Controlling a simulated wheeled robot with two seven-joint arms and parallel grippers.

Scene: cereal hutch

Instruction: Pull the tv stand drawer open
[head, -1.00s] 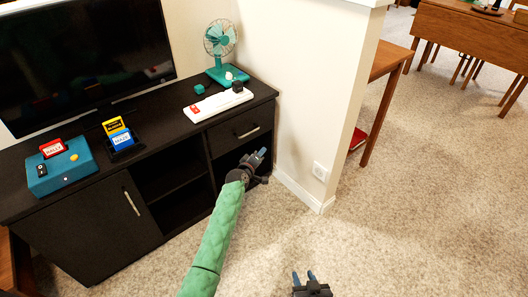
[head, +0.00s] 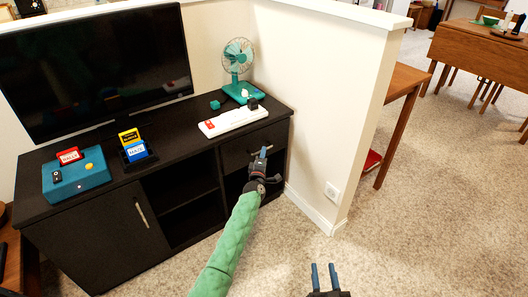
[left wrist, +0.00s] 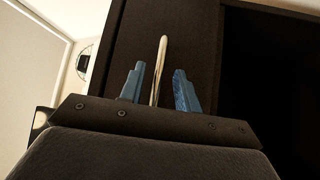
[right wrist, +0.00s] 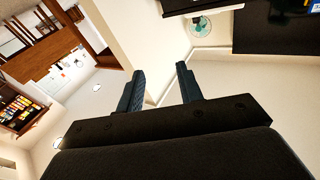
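The black tv stand (head: 100,236) stands against the wall, with its drawer (head: 233,155) at the upper right of its front. The drawer looks shut. My left gripper (head: 263,153) is open in front of the drawer and covers most of its handle in the head view. In the left wrist view the slim metal drawer handle (left wrist: 158,68) runs between the two blue fingers of my left gripper (left wrist: 158,80), with a gap on each side. My right gripper (head: 323,268) is open and empty low in the head view; its fingers also show apart in the right wrist view (right wrist: 160,78).
On the stand are a television (head: 100,70), a teal fan (head: 240,70), a white power strip (head: 233,121) and a teal box (head: 76,176). A half wall (head: 325,110) closes the right side. The carpet (head: 400,240) in front is clear.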

